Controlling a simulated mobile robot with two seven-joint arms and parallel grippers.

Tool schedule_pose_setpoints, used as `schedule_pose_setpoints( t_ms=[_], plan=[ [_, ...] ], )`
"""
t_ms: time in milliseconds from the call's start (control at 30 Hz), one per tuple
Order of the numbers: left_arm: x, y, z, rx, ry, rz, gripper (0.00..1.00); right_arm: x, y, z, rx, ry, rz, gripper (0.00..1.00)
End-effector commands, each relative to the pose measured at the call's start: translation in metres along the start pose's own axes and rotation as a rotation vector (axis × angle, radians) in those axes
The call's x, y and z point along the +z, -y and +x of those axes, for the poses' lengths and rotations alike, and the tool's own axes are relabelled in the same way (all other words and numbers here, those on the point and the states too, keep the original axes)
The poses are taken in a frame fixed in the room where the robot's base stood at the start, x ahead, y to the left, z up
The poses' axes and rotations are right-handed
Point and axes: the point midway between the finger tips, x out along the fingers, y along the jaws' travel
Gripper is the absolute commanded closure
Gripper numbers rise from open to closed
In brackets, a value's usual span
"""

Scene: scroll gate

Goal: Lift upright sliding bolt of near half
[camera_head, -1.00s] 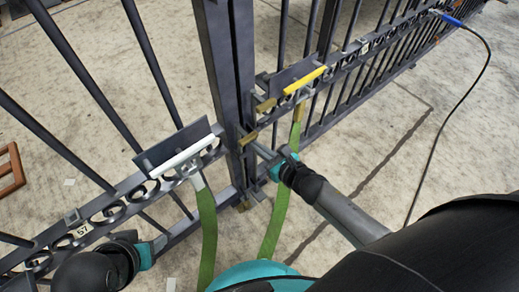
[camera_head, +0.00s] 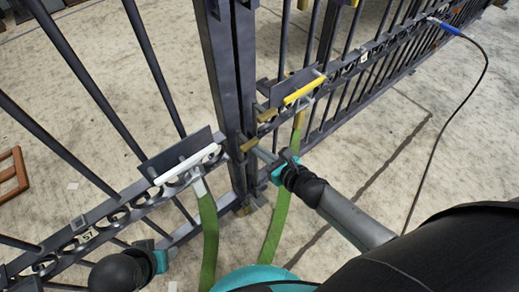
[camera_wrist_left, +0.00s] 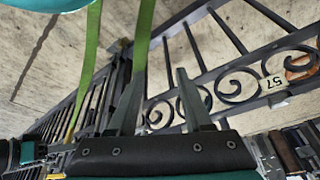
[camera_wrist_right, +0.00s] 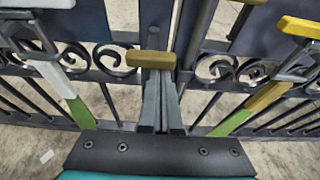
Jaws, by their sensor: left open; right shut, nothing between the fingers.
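The barred gate's two dark uprights (camera_head: 232,90) meet in the head view. A brass block (camera_head: 249,144) sits on them at mid-height; a brass block also shows in the right wrist view (camera_wrist_right: 150,58). I cannot tell surely which part is the near half's upright bolt. My right gripper (camera_head: 257,151) is shut and empty, its tips at the brass block. In the right wrist view, the fingers (camera_wrist_right: 160,90) end just under it; contact is unclear. My left gripper (camera_wrist_left: 155,90) is open and empty near the near half's scrollwork; its fingers are mostly hidden in the head view.
A white handle (camera_head: 188,164) with a green strap (camera_head: 208,235) is on the near half. A yellow handle (camera_head: 304,88) with another green strap (camera_head: 277,225) is on the far half. A black cable (camera_head: 460,120) hangs at right. A wooden frame (camera_head: 12,175) lies behind the bars.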

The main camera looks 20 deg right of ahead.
Motion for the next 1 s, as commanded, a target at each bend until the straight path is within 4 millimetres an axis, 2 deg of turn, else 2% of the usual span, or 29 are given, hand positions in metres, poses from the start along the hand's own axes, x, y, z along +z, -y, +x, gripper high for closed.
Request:
schedule_pose_setpoints(
  t_ms=[33, 400, 700, 1000],
  plan=[
    [0.003, 0.0, 0.003, 0.001, 0.012, 0.0, 0.5, 0.013, 0.001, -0.001, 0.002, 0.014, -0.002, 1.0],
    [0.03, -0.001, 0.042, 0.002, 0.072, 0.004, 0.5, 0.039, 0.001, -0.008, 0.002, 0.02, -0.002, 1.0],
    [0.058, 0.001, 0.067, 0.0, 0.113, 0.008, 0.5, 0.058, 0.001, -0.014, 0.002, 0.022, -0.002, 1.0],
    [0.076, 0.002, 0.08, -0.001, 0.132, 0.011, 0.5, 0.065, 0.001, -0.018, 0.002, 0.019, -0.002, 1.0]
  ],
)
